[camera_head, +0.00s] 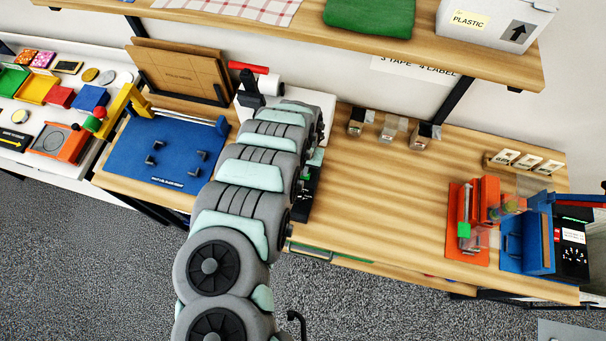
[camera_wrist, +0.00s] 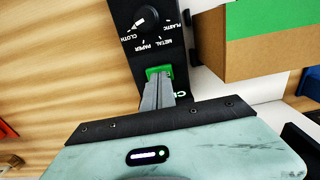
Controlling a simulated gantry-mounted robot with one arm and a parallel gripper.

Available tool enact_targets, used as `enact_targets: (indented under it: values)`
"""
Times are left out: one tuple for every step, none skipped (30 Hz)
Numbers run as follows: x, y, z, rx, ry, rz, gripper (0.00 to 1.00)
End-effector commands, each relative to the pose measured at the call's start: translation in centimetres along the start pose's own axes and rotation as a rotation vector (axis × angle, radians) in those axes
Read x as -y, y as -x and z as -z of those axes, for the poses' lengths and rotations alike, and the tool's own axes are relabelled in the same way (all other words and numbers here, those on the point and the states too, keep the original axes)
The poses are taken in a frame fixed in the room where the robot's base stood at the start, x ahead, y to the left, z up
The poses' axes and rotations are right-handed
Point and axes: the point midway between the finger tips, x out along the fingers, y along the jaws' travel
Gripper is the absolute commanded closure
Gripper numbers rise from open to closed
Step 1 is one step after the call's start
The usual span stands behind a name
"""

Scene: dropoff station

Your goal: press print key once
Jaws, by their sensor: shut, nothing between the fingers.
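The print key looks to be the green key (camera_wrist: 159,71) on a black panel (camera_wrist: 130,50) in the wrist view. My gripper (camera_wrist: 157,84) is shut and empty, its fingertips right at the green key and covering its lower part. I cannot tell whether they touch or press it. A black knob (camera_wrist: 147,18) above the key has the words plastic, metal, paper and cloth around it. In the head view the black panel (camera_head: 303,203) shows just right of my arm, with a bit of green on it.
A brown box with a green top (camera_wrist: 262,52) stands close to the right of the panel in the wrist view.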

Motion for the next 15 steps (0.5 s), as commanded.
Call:
enact_targets:
  values:
    - [-0.01, -0.15, 0.00, 0.000, 0.000, 0.000, 1.00]
    - [-0.01, -0.20, -0.01, 0.000, 0.000, 0.000, 1.00]
    - [-0.01, -0.25, 0.00, 0.000, 0.000, 0.000, 1.00]
    - [0.00, -0.30, 0.00, 0.000, 0.000, 0.000, 1.00]
    - [-0.01, -0.34, -0.01, 0.000, 0.000, 0.000, 1.00]
    - [0.00, -0.40, 0.00, 0.000, 0.000, 0.000, 1.00]
    - [0.00, -0.44, 0.00, 0.000, 0.000, 0.000, 1.00]
    - [0.00, -0.49, 0.00, 0.000, 0.000, 0.000, 1.00]
    - [0.00, -0.56, -0.01, 0.000, 0.000, 0.000, 1.00]
    - [0.00, -0.60, 0.00, 0.000, 0.000, 0.000, 1.00]
    - [-0.01, -0.65, -0.01, 0.000, 0.000, 0.000, 1.00]
    - [0.00, -0.70, -0.01, 0.000, 0.000, 0.000, 1.00]
    - [0.00, -0.75, 0.00, 0.000, 0.000, 0.000, 1.00]
    - [0.00, -0.80, -0.01, 0.000, 0.000, 0.000, 1.00]
    - [0.00, -0.85, 0.00, 0.000, 0.000, 0.000, 1.00]
